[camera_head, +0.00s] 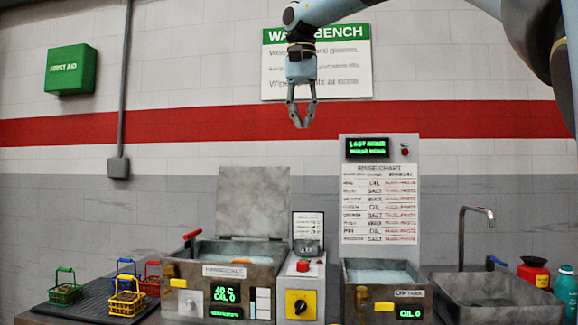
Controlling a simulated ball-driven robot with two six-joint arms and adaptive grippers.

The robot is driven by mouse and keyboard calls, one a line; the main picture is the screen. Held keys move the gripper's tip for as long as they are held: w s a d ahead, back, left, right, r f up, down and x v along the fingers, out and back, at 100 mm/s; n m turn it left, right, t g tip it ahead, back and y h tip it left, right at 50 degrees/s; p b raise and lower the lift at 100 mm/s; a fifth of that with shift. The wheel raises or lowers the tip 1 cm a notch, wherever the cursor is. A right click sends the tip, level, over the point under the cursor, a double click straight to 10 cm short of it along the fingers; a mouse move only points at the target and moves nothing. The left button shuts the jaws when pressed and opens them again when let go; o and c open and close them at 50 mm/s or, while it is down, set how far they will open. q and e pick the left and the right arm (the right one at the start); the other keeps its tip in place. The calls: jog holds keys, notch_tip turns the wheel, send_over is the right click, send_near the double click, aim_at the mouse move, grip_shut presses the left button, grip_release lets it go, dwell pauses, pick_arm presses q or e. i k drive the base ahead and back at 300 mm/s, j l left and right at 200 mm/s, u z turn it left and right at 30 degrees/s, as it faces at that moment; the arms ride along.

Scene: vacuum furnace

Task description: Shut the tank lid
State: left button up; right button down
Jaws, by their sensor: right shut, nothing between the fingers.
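The tank lid (254,203) is a grey metal plate. It stands upright, open, at the back of the left tank (180,270), whose open top shows below it. Something orange shows inside the tank. A red-tipped handle (192,235) sticks up at the tank's left side. My right gripper (302,124) points down in front of the wall, above and to the right of the lid in the picture. It is shut and empty, apart from the lid. My left gripper is out of view.
A sink (495,297) with a tap is at right. Small coloured baskets (66,293) stand at left.

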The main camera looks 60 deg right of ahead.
aim_at(254, 202)
jog(key=i+l, duration=0.2)
jog(key=l, duration=0.15)
jog(key=i+l, duration=0.15)
jog(key=l, duration=0.25)
jog(key=i+l, duration=0.2)
jog(key=l, duration=0.15)
jog(key=i+l, duration=0.2)
jog(key=l, duration=0.15)
jog(key=i+l, duration=0.15)
jog(key=l, duration=0.2)
jog(key=i+l, duration=0.2)
jog(key=l, duration=0.2)
